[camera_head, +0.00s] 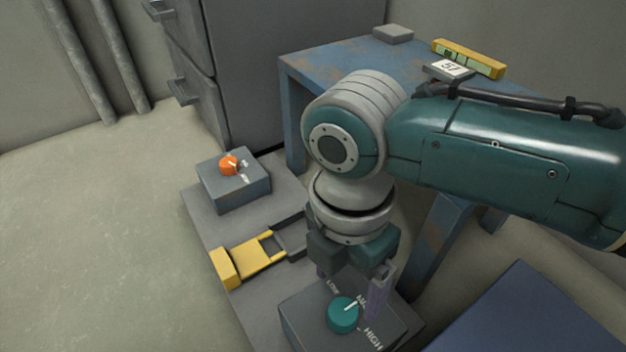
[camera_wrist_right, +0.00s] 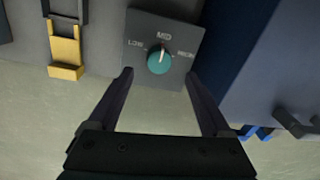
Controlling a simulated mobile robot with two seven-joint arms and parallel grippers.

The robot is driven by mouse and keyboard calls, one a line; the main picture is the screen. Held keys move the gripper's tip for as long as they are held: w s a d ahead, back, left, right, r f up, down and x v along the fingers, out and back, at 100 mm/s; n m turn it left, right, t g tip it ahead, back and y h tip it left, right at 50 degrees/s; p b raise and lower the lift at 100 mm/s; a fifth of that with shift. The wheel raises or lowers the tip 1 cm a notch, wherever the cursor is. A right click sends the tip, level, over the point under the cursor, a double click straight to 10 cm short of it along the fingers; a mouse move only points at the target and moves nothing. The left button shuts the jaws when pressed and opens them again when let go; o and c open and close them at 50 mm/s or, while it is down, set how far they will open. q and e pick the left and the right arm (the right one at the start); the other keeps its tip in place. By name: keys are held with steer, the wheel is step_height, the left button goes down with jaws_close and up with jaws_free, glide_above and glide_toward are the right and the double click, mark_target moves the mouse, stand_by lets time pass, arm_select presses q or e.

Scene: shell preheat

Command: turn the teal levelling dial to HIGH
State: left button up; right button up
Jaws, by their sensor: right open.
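The teal dial (camera_head: 343,316) sits on a grey box (camera_head: 300,322) low in the head view. Its white pointer is at MID, between LOW and HIGH. In the wrist view the dial (camera_wrist_right: 159,62) shows with its pointer at MID on the labelled plate (camera_wrist_right: 190,33). My right gripper (camera_head: 350,286) is above the box, close to the dial. In the wrist view it (camera_wrist_right: 160,74) is open and empty, a finger on each side of the dial's line; contact cannot be seen. My left gripper is out of view.
A grey box with an orange dial (camera_head: 229,165) stands farther back on the same grey base. A yellow slider piece (camera_head: 240,264) lies between the boxes. A blue table (camera_head: 325,62) holds a number 57 tag (camera_head: 450,67) and a yellow level (camera_head: 468,58). Floor at left is clear.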

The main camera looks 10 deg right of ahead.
mark_target(345, 309)
step_height(345, 309, down, 6)
steer(key=b, duration=0.3)
steer(key=shift+d+r+b, duration=0.15)
steer(key=shift+r+b, duration=0.1)
steer(key=shift+b, duration=0.15)
steer(key=shift+s+f+b, duration=0.15)
steer(key=shift+f+b, duration=0.3)
steer(key=shift+f, duration=0.05)
steer(key=shift+r, duration=0.1)
steer(key=shift+c, duration=0.7)
jaws_close()
